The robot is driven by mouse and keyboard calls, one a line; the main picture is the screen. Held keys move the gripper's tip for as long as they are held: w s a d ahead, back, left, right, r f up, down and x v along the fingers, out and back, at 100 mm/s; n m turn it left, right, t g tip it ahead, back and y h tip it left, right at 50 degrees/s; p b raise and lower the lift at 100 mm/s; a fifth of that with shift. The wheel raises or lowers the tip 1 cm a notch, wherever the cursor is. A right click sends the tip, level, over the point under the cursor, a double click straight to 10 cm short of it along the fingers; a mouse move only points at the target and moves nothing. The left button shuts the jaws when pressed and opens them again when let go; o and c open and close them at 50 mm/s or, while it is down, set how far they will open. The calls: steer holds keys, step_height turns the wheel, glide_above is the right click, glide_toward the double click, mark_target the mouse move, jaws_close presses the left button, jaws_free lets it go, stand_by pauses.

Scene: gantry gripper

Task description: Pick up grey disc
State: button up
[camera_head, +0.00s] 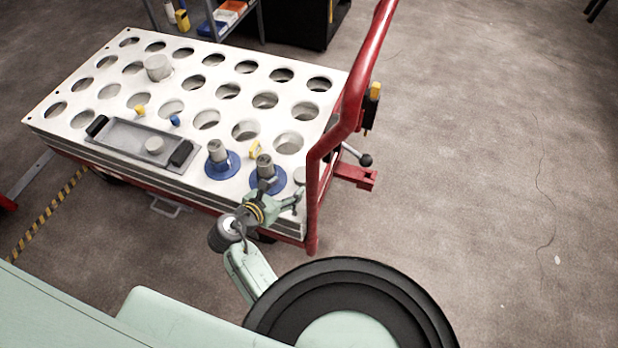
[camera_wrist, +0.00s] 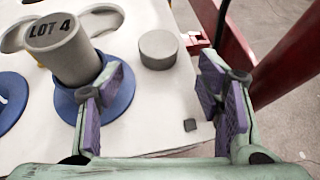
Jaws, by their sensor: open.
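A grey disc (camera_wrist: 158,49), short and round, sits on the white cart top near its right edge. It also shows in the head view (camera_head: 300,175), beside the red frame. In the wrist view my gripper (camera_wrist: 164,85) is open, with purple-padded fingers spread apart and nothing between them. The disc lies ahead of the fingertips, roughly between them in the picture and apart from them. In the head view my gripper (camera_head: 284,196) is at the cart's front right corner, short of the disc.
A grey cup marked LOT 4 (camera_wrist: 75,42) stands on a blue base (camera_wrist: 110,104), close to my left finger. A red upright bar (camera_head: 316,195) rises right of the disc. A pale cylinder (camera_head: 158,67) stands farther back among holes.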

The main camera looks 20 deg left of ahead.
mark_target(302, 175)
steer(key=x, duration=0.3)
steer(key=shift+w+f, duration=0.1)
steer(key=shift+w, duration=0.35)
steer(key=shift+x, duration=2.9)
steer(key=shift+s+f, duration=0.1)
steer(key=shift+c, duration=0.5)
steer(key=c, duration=1)
